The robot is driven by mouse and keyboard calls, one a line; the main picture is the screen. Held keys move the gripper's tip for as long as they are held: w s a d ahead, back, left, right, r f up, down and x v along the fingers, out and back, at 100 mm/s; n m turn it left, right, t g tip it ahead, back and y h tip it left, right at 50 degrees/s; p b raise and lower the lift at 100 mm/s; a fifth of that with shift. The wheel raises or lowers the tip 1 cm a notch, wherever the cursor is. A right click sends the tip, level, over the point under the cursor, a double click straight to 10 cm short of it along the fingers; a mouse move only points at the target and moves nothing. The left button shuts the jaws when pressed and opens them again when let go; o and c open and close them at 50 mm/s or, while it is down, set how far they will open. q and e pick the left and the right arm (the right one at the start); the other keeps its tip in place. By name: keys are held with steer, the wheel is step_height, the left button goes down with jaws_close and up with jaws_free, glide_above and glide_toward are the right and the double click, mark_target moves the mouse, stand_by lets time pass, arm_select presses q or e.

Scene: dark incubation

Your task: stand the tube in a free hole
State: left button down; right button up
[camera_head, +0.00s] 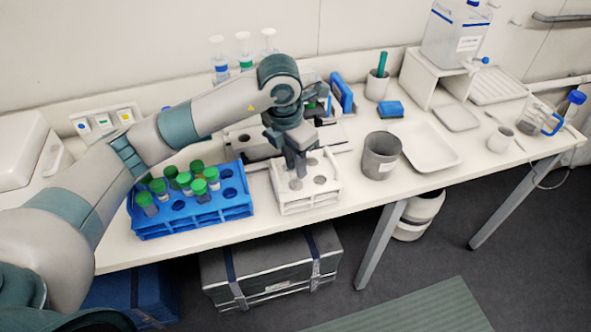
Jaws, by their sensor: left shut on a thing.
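My left gripper (296,168) points down over the white rack (308,203) at the middle of the bench. Its fingers are shut on the tube, which is mostly hidden by the fingers; I cannot tell how deep it sits in or above the rack. The white rack shows open round holes in front of and to the right of the fingers. The blue rack (195,224) to the left holds several green-capped tubes (198,187) and has empty holes at its right end. My right gripper is out of view.
A grey beaker (380,156) stands just right of the white rack, with a white tray (430,146) beyond it. A dark device stands behind the rack, partly hidden by my arm. Bottles (243,52) stand at the back. The bench's front edge is close to both racks.

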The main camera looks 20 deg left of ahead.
mark_target(295, 173)
arm_select(q)
step_height(295, 173, down, 3)
steer(key=shift+r+p, duration=0.1)
steer(key=shift+p, duration=0.45)
steer(key=shift+f, duration=0.3)
steer(key=c, duration=1.6)
jaws_free()
steer(key=shift+o, duration=0.2)
steer(key=shift+r, duration=0.1)
